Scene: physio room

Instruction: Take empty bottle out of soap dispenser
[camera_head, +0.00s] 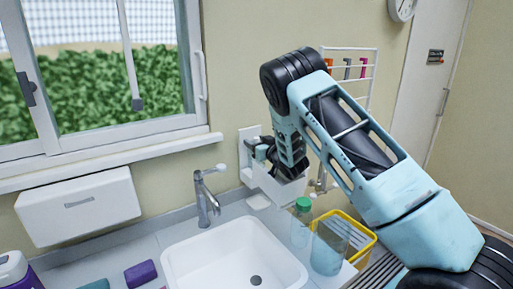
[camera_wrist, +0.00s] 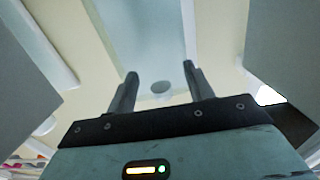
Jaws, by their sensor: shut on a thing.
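The white soap dispenser (camera_head: 250,178) is on the wall to the right of the tap, partly hidden by my arm and gripper. My gripper (camera_head: 262,150) is at the dispenser, pointing toward the wall. In the wrist view, the two dark fingers of my gripper (camera_wrist: 161,80) stand apart, with a pale, see-through body (camera_wrist: 150,35) between and beyond them, which looks like the empty bottle. My gripper is shut on it. The head view does not clearly show the bottle or how far it sits in the dispenser.
A green-capped clear bottle (camera_head: 302,222) stands on the counter below, beside a translucent container (camera_head: 329,248) and a yellow-rimmed basket (camera_head: 357,232). The white sink (camera_head: 190,262) and tap (camera_head: 205,196) are left. A wire rack (camera_head: 347,50) hangs behind my arm.

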